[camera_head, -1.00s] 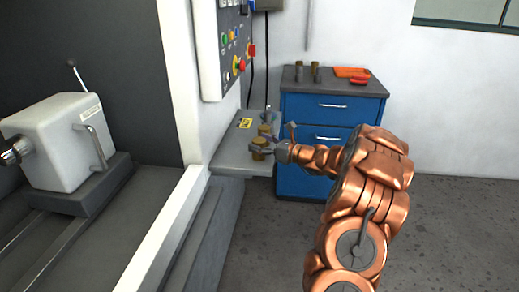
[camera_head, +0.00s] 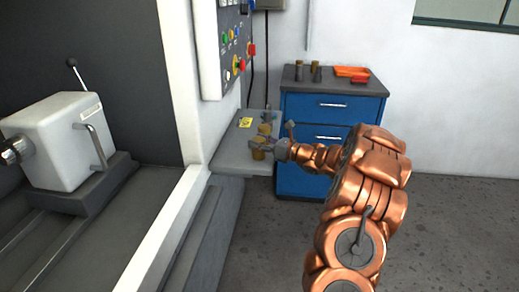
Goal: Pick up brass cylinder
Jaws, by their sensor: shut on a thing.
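A brass cylinder (camera_head: 259,154) is at the grey shelf (camera_head: 233,160) beside the machine. A second brass piece (camera_head: 264,131) shows just behind it. My gripper (camera_head: 265,145) reaches in from the right at the end of my copper-coloured arm. It is shut on the brass cylinder at the shelf. The fingers are small in view and partly cover the cylinder. I cannot tell whether the cylinder is clear of the shelf surface.
A blue drawer cabinet (camera_head: 333,110) stands behind, with small cylinders (camera_head: 316,71) and an orange tray (camera_head: 351,72) on its dark top. A control panel (camera_head: 227,45) hangs above the shelf. The white machine post (camera_head: 180,90) is to the left. Open floor (camera_head: 450,230) lies to the right.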

